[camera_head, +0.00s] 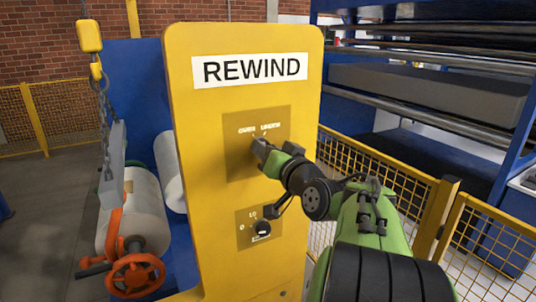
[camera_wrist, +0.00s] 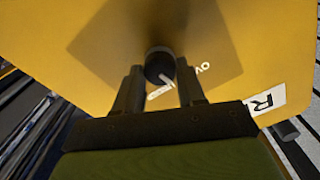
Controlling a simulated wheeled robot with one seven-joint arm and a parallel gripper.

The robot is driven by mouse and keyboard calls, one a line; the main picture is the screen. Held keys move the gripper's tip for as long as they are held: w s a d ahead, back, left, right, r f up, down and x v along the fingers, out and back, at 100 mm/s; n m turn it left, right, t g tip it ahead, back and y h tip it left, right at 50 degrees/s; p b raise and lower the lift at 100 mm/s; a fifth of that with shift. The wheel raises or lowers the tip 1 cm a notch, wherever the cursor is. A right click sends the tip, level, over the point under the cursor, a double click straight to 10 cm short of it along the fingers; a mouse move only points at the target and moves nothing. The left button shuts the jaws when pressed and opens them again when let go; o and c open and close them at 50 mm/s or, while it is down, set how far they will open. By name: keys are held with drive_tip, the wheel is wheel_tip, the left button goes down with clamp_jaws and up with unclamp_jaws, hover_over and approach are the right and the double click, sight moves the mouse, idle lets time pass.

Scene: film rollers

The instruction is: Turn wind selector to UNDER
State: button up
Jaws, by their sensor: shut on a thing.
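The wind selector (camera_wrist: 157,66) is a dark round knob with a white pointer line on a brownish square plate (camera_head: 238,165). The plate carries the words OVER and UNDER above the knob. In the wrist view the knob sits between the fingers of my gripper (camera_wrist: 159,76), which is shut on it. The pointer slants toward the label side, but fingers cover part of the lettering, so I cannot tell which word it marks. In the head view my gripper (camera_head: 263,148) reaches the plate from the right and hides most of the knob.
The yellow REWIND panel (camera_head: 205,215) fills the middle. A second black knob (camera_head: 262,229) sits below, close under my wrist. At left are a film roll (camera_head: 133,205), an orange handwheel (camera_head: 135,275) and a yellow hoist (camera_head: 89,36). A yellow mesh fence (camera_head: 350,158) stands at right.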

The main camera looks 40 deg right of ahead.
drive_tip(key=shift+m, duration=4.2)
drive_tip(key=shift+f, duration=0.1)
drive_tip(key=o, duration=1.1)
drive_tip(key=shift+c, duration=0.2)
drive_tip(key=b+v, duration=0.4)
drive_tip(key=v, duration=1.1)
drive_tip(key=shift+s, duration=0.4)
